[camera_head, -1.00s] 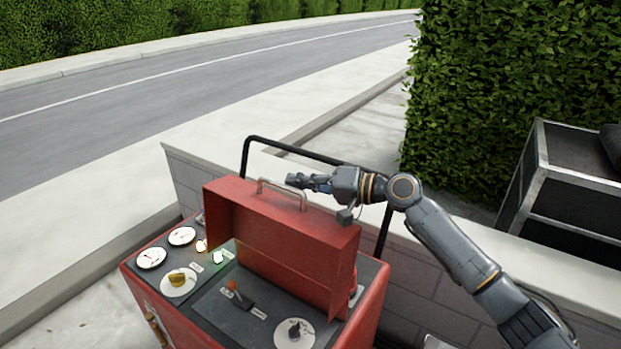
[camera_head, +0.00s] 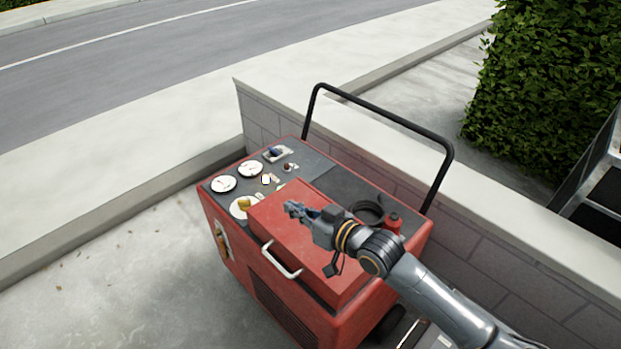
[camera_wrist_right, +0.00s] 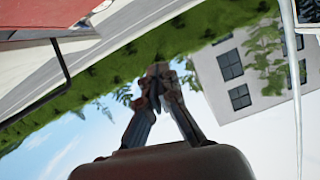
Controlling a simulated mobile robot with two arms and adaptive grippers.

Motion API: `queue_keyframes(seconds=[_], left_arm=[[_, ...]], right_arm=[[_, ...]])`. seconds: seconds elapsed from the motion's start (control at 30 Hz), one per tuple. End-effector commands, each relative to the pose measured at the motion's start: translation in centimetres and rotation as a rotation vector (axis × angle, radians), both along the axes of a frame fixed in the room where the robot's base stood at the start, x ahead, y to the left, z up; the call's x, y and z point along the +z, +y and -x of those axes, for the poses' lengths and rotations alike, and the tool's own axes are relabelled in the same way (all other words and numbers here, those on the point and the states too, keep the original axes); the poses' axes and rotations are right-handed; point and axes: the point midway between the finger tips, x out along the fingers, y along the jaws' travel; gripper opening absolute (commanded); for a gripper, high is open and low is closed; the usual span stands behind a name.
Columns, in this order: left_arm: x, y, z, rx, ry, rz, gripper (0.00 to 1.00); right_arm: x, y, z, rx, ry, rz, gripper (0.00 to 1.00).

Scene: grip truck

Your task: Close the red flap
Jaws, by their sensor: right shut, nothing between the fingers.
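The red flap (camera_head: 300,224) is down over the front right part of the red machine's dark top panel in the head view, with its silver handle (camera_head: 282,262) toward the front edge. My right gripper (camera_head: 290,207) is just over the upper face of the flap; I cannot tell whether it touches. Its fingers are together and empty. In the right wrist view the gripper (camera_wrist_right: 156,80) points toward hedge, building and sky, and a red surface (camera_wrist_right: 40,12) shows at the top left corner. My left gripper is not in view.
Open pavement lies at left.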

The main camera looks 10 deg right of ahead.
Motion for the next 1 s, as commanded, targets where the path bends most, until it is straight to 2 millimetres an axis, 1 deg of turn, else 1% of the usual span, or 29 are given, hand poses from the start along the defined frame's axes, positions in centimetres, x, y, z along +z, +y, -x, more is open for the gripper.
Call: queue_keyframes(seconds=[0.03, 0.27, 0.4, 0.6, 0.8, 1.0], left_arm=[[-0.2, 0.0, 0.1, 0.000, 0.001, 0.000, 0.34], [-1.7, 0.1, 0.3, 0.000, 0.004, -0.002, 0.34], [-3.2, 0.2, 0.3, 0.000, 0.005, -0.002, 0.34], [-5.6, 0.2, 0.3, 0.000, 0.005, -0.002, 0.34], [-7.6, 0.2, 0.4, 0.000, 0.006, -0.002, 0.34], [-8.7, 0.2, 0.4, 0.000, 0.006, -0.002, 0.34]], right_arm=[[-1.3, 0.7, 0.5, 0.001, -0.023, 0.034, 0.00], [-6.4, 2.6, 2.0, 0.000, -0.158, 0.207, 0.00], [-9.6, 3.5, 2.8, 0.000, -0.238, 0.309, 0.00], [-13.8, 4.3, 3.3, -0.001, -0.342, 0.440, 0.00], [-16.8, 4.5, 3.5, -0.002, -0.419, 0.539, 0.00], [-18.4, 4.5, 3.5, -0.002, -0.465, 0.598, 0.00]])
